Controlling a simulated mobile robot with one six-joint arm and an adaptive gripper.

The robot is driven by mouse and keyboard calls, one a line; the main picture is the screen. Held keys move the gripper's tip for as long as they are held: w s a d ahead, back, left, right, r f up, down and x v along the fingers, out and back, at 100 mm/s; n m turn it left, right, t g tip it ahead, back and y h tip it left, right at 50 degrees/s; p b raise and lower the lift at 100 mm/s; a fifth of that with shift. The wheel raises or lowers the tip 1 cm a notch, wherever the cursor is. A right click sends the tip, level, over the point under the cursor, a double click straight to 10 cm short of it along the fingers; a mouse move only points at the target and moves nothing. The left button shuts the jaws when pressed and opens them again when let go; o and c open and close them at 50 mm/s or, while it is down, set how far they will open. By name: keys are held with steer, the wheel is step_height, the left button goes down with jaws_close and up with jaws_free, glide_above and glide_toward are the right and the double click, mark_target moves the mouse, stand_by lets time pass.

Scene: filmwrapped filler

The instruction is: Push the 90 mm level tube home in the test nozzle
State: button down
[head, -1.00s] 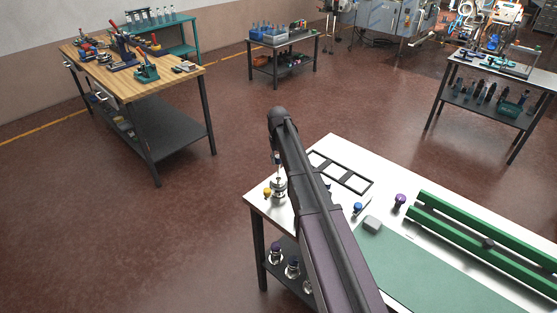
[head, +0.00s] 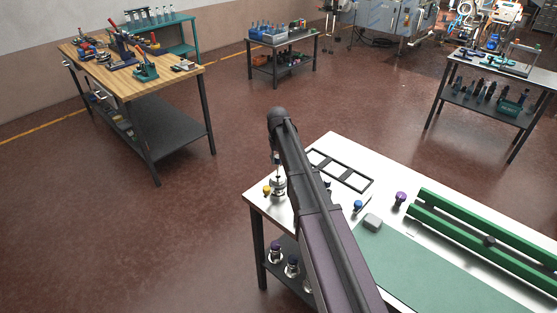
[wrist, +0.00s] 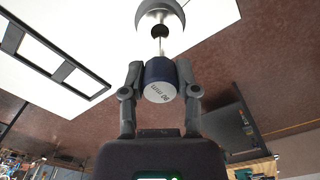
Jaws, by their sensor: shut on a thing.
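The 90 mm level tube shows in the wrist view as a dark blue collar (wrist: 160,71) with a pale end face marked "90 mm" and a thin metal stem. My gripper (wrist: 160,78) is shut on the collar, one finger on each side. The stem points at the silver test nozzle (wrist: 160,14) and meets its underside or mouth; how deep it sits I cannot tell. In the head view the nozzle (head: 278,188) stands at the near left corner of the white table, below my gripper (head: 277,160), which is mostly hidden by my arm.
On the white table (head: 330,147) are a black frame (head: 341,170), a yellow knob (head: 267,190), a blue-topped piece (head: 357,206), a purple-topped piece (head: 400,198), a grey block (head: 373,222), green rails (head: 480,235) and a green mat (head: 410,265). Purple-topped bottles (head: 291,267) stand on the shelf below.

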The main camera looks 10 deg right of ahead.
mark_target(278, 166)
steer(key=shift+f+b, duration=1.65)
stand_by(0.9)
steer(key=shift+c, duration=1.3)
jaws_free()
steer(key=shift+r, duration=0.1)
step_height(278, 166, up, 11)
steer(key=p, duration=1.1)
steer(key=shift+f, duration=0.2)
steer(key=s+f+b, duration=0.3)
steer(key=s, duration=0.6)
steer(key=s+d+f+b, duration=0.1)
steer(key=s+f+b, duration=0.2)
steer(key=s, duration=0.7)
steer(key=s+f+b, duration=0.4)
steer(key=s, duration=0.6)
steer(key=shift+d+m, duration=0.15)
steer(key=shift+m, duration=0.15)
